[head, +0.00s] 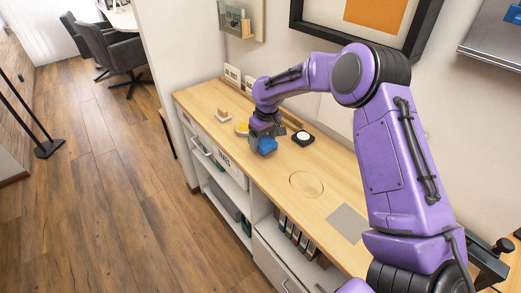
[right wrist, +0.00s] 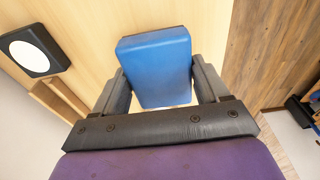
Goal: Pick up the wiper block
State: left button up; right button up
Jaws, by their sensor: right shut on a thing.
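The wiper block is a blue block (head: 266,145) over the wooden counter top, near its front edge in the head view. In the right wrist view the blue block (right wrist: 157,62) sits between the two dark fingers. My right gripper (head: 262,134) is shut on it, and in the right wrist view the right gripper (right wrist: 160,85) has a finger against each side. I cannot tell whether the block touches the counter. My left gripper is not in view.
The wooden counter (head: 262,182) has a black holder with a white disc (head: 303,137), a yellow round thing (head: 242,129), a small wooden block (head: 223,115), a round outline (head: 306,184) and a grey square (head: 348,223). The counter right of the gripper is mostly clear.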

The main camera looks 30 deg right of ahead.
jog(key=s+r, duration=0.2)
jog(key=s+a+r, duration=0.1)
jog(key=s+r, duration=0.1)
jog(key=shift+a+r+b, duration=0.2)
jog(key=shift+r+b, duration=0.15)
jog(key=shift+r, duration=0.05)
jog(key=s+a+r+b, duration=0.1)
jog(key=s+a+r, duration=0.2)
jog(key=s, duration=0.6)
jog(key=shift+s+r, duration=0.2)
jog(key=shift+r, duration=0.7)
